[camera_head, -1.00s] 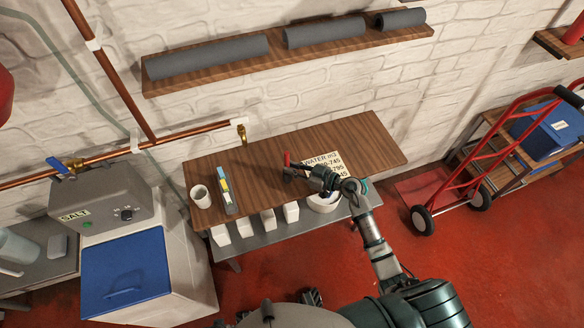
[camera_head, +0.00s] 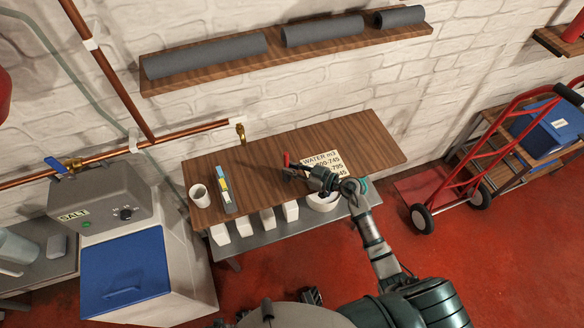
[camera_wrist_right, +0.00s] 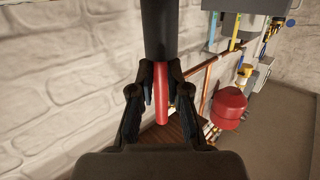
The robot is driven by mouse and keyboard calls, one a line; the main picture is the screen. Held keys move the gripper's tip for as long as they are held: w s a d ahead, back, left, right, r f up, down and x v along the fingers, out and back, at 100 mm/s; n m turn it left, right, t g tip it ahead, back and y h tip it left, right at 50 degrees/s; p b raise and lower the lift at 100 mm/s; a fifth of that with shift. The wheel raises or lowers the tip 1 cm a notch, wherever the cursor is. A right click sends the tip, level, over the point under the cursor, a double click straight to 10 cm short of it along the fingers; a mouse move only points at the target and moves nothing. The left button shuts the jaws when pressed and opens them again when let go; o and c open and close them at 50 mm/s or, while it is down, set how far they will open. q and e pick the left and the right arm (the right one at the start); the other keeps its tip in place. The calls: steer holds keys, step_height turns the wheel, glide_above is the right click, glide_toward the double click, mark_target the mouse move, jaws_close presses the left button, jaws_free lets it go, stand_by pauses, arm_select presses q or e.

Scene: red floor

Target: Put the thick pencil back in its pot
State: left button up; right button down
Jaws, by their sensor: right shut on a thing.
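A red stick-like piece (camera_wrist_right: 162,95), which looks like the thick pencil, sits between the fingers of my right gripper (camera_wrist_right: 161,72) in the right wrist view. The gripper is shut on it. In the head view, the red end (camera_head: 286,159) shows at the tip of my right gripper (camera_head: 296,168), over the wooden bench. A dark cylinder (camera_wrist_right: 160,30) shows beyond the fingertips; I cannot tell whether it belongs to the held thing. A white pot (camera_head: 200,196) stands upright on the bench's left end, apart from the gripper. My left gripper is not clearly in view.
The wooden bench (camera_head: 260,160) carries a printed sheet (camera_head: 325,164) beside my right gripper and a narrow coloured item (camera_head: 224,190) just right of the pot. The bench between that item and the gripper is clear. A brass tap (camera_head: 241,134) is at the wall behind.

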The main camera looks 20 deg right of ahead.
steer(key=shift+f, duration=0.3)
